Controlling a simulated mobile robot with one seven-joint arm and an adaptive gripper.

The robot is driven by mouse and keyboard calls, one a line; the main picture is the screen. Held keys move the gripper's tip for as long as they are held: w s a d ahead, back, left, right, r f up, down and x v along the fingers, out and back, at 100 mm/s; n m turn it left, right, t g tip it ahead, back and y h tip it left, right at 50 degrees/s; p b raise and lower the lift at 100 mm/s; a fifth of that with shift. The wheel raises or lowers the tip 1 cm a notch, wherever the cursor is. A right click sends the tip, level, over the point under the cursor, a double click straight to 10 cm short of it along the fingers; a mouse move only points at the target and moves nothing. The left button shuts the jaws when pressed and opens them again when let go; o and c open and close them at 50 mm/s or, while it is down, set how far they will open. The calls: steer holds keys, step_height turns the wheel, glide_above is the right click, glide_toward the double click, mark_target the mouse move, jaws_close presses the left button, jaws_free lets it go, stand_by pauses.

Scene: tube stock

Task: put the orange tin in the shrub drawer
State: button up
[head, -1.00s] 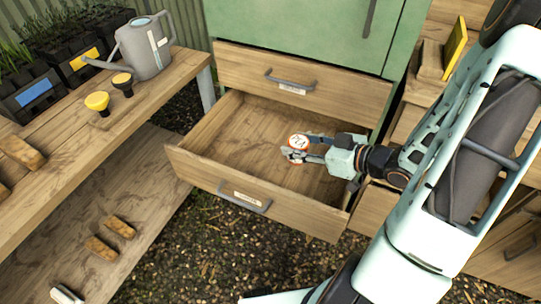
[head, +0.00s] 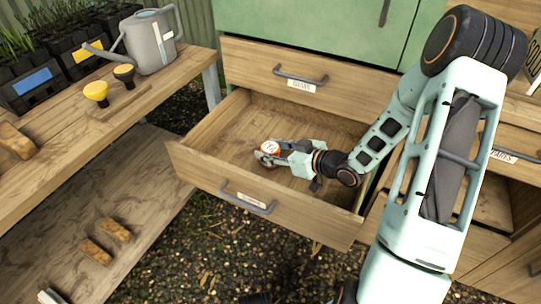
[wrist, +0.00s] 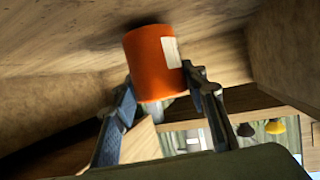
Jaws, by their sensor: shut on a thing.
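The orange tin (wrist: 153,62) has a pale label patch, and in the head view its pale, marked top (head: 269,147) shows. My gripper (head: 270,155) is shut on the tin, with one finger on each side of it in the wrist view. The drawer front has a grey handle and a label too small to read.
A closed drawer (head: 345,88) sits above, under a green cabinet (head: 310,30). Bare drawer floor surrounds the tin.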

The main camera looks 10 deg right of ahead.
mark_target(278, 154)
steer(key=shift+f, duration=0.45)
steer(key=shift+f, duration=0.2)
steer(key=o, duration=1.2)
steer(key=shift+o, duration=0.2)
steer(key=shift+r, duration=0.15)
steer(key=shift+s+d+r, duration=0.1)
steer(key=shift+d+r, duration=0.1)
steer(key=p+v, duration=0.2)
steer(key=v, duration=0.5)
steer(key=shift+p, duration=0.3)
